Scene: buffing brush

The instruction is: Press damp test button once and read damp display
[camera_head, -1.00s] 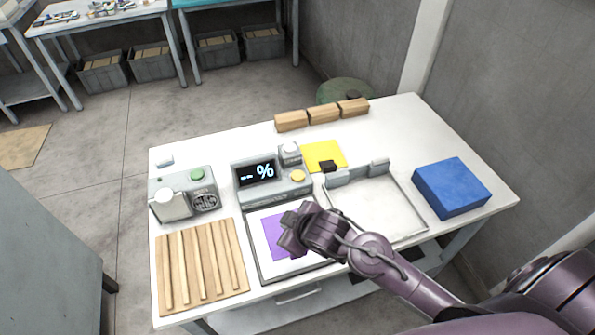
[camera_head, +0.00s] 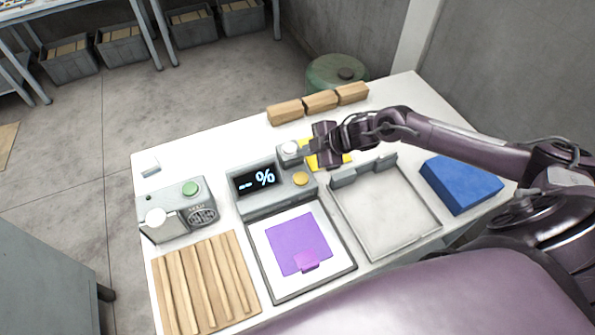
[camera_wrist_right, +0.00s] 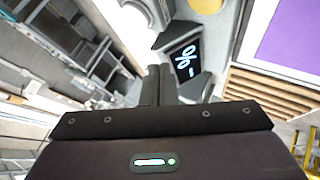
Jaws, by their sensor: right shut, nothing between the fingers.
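The grey damp meter (camera_head: 272,203) stands mid-table. A small grey block with a white round top (camera_head: 289,147) is at the meter's back right corner. My right gripper (camera_head: 307,152) is shut and empty, just right of that white top; I cannot tell whether they touch. My left gripper is not in view.
A framed tray with a purple sheet (camera_head: 298,243) lies in front of the meter. An empty tray (camera_head: 385,208) and blue block (camera_head: 460,184) are right. A device with a green button (camera_head: 190,188) is left, above wooden slats (camera_head: 205,283). Wooden blocks (camera_head: 320,101) line the back.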

